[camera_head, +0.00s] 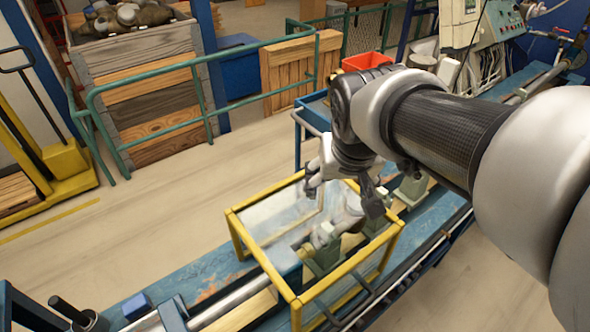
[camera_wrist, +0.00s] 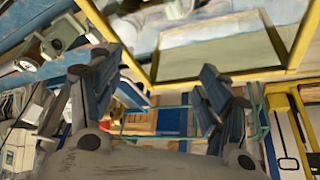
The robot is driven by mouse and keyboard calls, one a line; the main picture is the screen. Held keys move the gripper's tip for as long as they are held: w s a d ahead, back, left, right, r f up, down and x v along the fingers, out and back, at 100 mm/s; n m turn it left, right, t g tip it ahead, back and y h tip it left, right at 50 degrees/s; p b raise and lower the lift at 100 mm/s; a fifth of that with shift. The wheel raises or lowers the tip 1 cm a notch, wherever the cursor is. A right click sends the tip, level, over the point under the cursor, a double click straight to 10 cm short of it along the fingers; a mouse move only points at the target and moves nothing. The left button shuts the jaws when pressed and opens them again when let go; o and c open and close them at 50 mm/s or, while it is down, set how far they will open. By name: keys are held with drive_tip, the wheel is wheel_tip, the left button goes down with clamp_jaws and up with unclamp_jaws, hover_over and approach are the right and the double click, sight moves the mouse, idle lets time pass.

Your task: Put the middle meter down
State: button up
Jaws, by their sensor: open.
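My gripper (camera_head: 344,192) hangs over the yellow-framed clear enclosure (camera_head: 296,298) on the blue bench, with its fingers spread and nothing between them. In the wrist view my gripper (camera_wrist: 160,72) also shows wide-apart fingers with an empty gap. A pale meter (camera_head: 325,236) sits low inside the enclosure, below the gripper and partly hidden by the frame and fingers. Another greenish meter (camera_head: 411,187) stands on the bench just past the enclosure's right end. In the wrist view a meter with a round face (camera_wrist: 58,36) shows at upper left. I cannot tell which one is the middle meter.
The enclosure's yellow bars (camera_head: 368,247) stand close under the gripper. A red bin (camera_head: 367,61) and a control panel (camera_head: 503,20) are at the back. A green railing (camera_head: 200,75) and wooden crates (camera_head: 290,70) stand behind.

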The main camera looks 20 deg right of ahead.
drive_tip(key=s+a+n, duration=0.1)
drive_tip(key=s+a, duration=0.1)
drive_tip(key=s, duration=0.2)
drive_tip(key=s+a+f+n+y, duration=0.1)
drive_tip(key=s+a, duration=0.1)
drive_tip(key=s, duration=0.3)
drive_tip(key=s+a+f+n, duration=0.1)
drive_tip(key=s+a, duration=0.1)
drive_tip(key=s, duration=0.2)
drive_tip(key=shift+s+a+y, duration=0.3)
drive_tip(key=shift+a, duration=0.05)
